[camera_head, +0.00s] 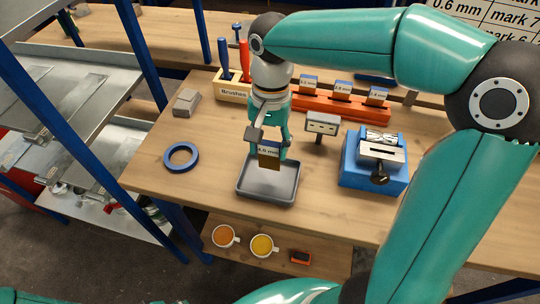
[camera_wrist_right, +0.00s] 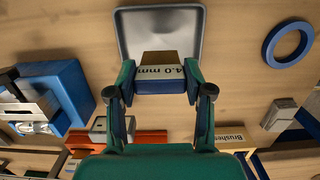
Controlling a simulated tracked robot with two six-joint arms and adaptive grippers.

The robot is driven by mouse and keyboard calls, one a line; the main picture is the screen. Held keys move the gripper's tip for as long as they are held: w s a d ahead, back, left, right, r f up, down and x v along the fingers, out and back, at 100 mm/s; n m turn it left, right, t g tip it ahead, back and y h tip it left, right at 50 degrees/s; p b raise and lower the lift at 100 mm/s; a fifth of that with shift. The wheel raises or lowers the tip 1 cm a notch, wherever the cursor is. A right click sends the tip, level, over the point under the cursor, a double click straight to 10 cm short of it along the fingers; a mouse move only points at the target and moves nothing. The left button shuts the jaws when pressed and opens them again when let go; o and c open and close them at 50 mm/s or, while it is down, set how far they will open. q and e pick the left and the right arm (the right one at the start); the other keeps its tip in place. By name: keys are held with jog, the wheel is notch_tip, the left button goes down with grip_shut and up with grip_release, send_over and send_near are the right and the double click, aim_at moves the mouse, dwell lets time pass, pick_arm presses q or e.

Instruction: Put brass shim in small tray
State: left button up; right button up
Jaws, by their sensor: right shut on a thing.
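The brass shim (camera_head: 269,162) is a small brass plate with a blue holder and a white label that seems to read 4.0 mm; it also shows in the wrist view (camera_wrist_right: 159,57). My right gripper (camera_head: 268,147) is shut on its labelled blue part, with one finger on each side. The shim hangs upright over the small grey tray (camera_head: 282,197), which lies on the bench. In the wrist view the tray (camera_wrist_right: 191,28) lies beyond the shim. I cannot tell exactly how high the shim is above the tray floor. My left gripper is not in view.
A blue ring (camera_head: 181,164) lies left of the tray. A blue vise (camera_head: 372,176) and a small grey display (camera_head: 321,127) stand to the right. Behind are an orange rack (camera_head: 340,108) of labelled shims and a brush box (camera_head: 233,92). Two mugs stand on the lower shelf.

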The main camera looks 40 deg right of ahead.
aim_at(269, 153)
jog(key=shift+f, duration=2.2)
jog(key=shift+f, duration=0.15)
jog(key=o, duration=1.2)
jog(key=r, duration=0.8)
jog(key=w+d+r, duration=0.1)
jog(key=r, duration=0.3)
jog(key=shift+r+p, duration=0.15)
jog(key=shift+p, duration=0.15)
jog(key=shift+s+d, duration=0.1)
